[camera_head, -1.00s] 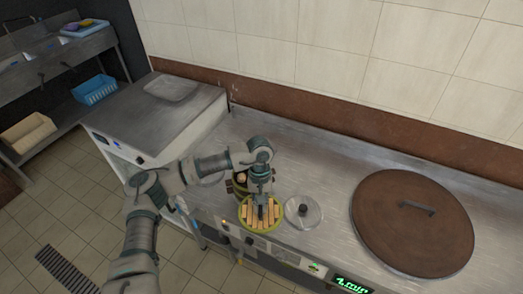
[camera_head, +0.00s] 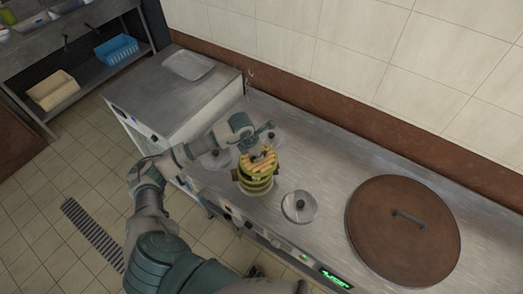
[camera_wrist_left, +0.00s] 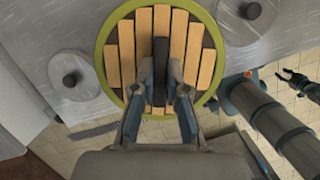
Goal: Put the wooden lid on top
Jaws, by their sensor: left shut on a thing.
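The wooden lid (camera_head: 249,164), round with pale slats and a yellow-green rim, is over a pot (camera_head: 257,185) with dark and yellow-green bands. I cannot tell whether lid and pot touch. My left gripper (camera_head: 261,156) is shut on the lid's dark handle from above. In the left wrist view the lid (camera_wrist_left: 126,50) fills the upper middle, with the left gripper (camera_wrist_left: 162,80) on its handle; the lid hides the pot there. A dark claw, apparently my right gripper (camera_wrist_left: 293,82), shows at the right edge of that view, too small to read its jaws.
A large brown lid (camera_head: 400,245) covers the counter's right. The steel counter (camera_head: 325,165) is clear behind.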

